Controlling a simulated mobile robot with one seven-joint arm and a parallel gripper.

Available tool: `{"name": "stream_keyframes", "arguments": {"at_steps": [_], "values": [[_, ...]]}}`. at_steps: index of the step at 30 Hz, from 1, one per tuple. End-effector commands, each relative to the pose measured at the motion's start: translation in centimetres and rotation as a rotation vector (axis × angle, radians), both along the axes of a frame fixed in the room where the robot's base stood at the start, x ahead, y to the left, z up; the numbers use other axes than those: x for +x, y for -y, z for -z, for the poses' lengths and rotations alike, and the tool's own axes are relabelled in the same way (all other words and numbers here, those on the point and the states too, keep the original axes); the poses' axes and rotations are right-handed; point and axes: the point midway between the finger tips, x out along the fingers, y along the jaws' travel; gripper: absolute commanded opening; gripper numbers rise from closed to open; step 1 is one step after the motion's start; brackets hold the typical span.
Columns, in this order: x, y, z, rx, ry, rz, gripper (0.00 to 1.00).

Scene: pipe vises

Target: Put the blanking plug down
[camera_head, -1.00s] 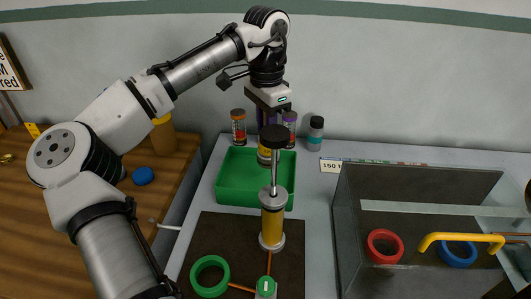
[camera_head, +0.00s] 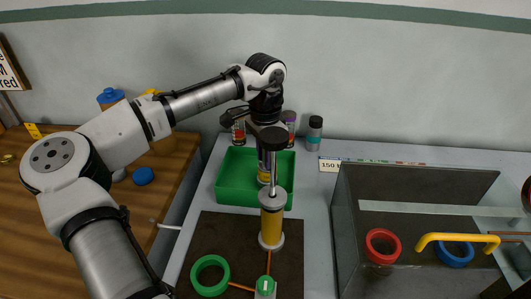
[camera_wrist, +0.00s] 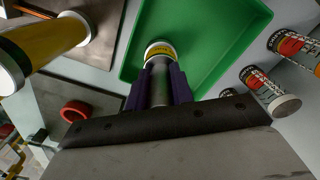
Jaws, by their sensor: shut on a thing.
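The blanking plug (camera_wrist: 160,92) is a grey cylinder with a yellow band and a pale end. My gripper (camera_wrist: 157,84) is shut on it, with purple fingers on either side. A green tray (camera_wrist: 215,85) lies beyond the plug's end in the wrist view. In the head view the tray (camera_head: 232,190) is at the back of the bench, and the plug's yellow part (camera_head: 263,178) shows over it. I cannot tell whether the plug touches the tray floor.
A green ring (camera_head: 210,275) lies on the dark mat.

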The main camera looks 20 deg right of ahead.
Motion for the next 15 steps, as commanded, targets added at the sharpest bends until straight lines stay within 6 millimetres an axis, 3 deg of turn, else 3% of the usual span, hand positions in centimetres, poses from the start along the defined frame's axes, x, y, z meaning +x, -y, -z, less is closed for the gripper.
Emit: {"name": "stream_keyframes", "arguments": {"at_steps": [1, 5, 15], "values": [[-0.01, 0.02, 0.01, 0.0, 0.0, 0.001, 0.27], [-0.01, 0.02, 0.01, 0.0, 0.0, 0.001, 0.44], [-0.01, 0.01, -0.17, 0.0, 0.0, 0.0, 0.45]]}}
